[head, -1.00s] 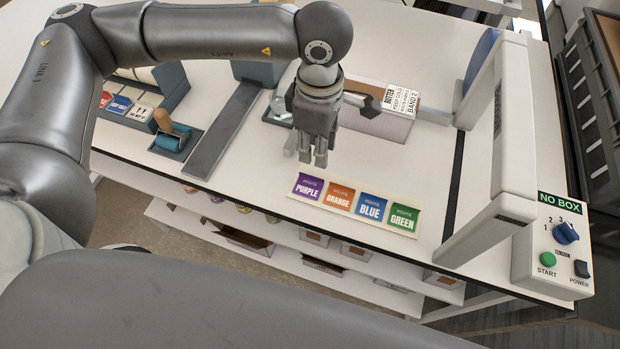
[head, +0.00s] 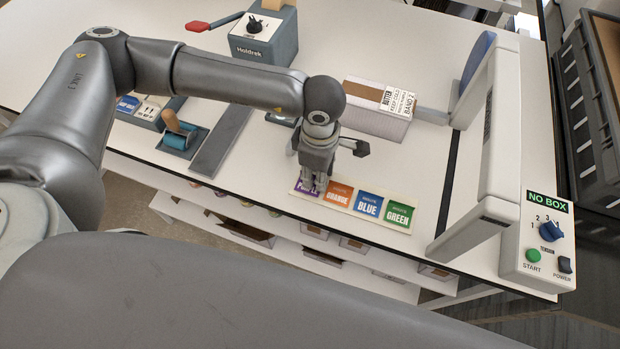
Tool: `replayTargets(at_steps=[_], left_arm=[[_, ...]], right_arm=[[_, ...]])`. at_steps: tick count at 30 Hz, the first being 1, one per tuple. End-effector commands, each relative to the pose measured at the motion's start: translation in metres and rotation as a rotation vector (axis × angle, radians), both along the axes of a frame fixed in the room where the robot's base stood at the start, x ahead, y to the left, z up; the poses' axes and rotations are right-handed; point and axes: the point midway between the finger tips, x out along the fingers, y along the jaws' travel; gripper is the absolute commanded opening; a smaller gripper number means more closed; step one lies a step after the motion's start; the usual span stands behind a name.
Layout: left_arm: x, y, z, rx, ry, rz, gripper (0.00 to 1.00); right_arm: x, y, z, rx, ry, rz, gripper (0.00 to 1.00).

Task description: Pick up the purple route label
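The purple route label (head: 308,187) is at the left end of a strip of labels near the table's front edge. Most of it is hidden behind my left gripper (head: 309,189). My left gripper points down with its fingertips over the label; I cannot tell whether they touch it or how far apart they are. The orange label (head: 339,194), blue label (head: 369,204) and green label (head: 400,213) lie in a row to its right. My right gripper is not in view.
A box with printed labels (head: 383,122) lies behind the strip. A frame-shaped machine with a control panel (head: 540,240) stands at right. A blue roller (head: 180,137) and a grey bar (head: 222,140) are at left. The table is bare around the strip's left end.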

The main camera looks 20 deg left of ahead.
Motion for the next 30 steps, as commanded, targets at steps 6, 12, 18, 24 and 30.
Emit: replayTargets(at_steps=[6, 12, 18, 24, 30], left_arm=[[0.000, 0.000, 0.000, 0.000, 0.000, 0.000, 0.02], [0.000, 0.000, 0.001, 0.000, 0.000, 0.000, 0.00], [0.000, 0.000, 0.001, 0.000, 0.000, 0.000, 0.00], [0.001, -0.001, 0.010, -0.002, 0.000, 0.001, 0.00], [-0.007, -0.003, 0.037, -0.004, -0.002, -0.004, 0.00]], right_arm=[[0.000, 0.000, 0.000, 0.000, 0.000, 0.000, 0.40], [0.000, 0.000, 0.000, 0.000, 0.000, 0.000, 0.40], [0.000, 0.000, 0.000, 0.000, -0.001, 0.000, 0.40], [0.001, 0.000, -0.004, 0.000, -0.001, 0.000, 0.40], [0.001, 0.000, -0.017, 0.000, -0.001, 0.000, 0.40]])
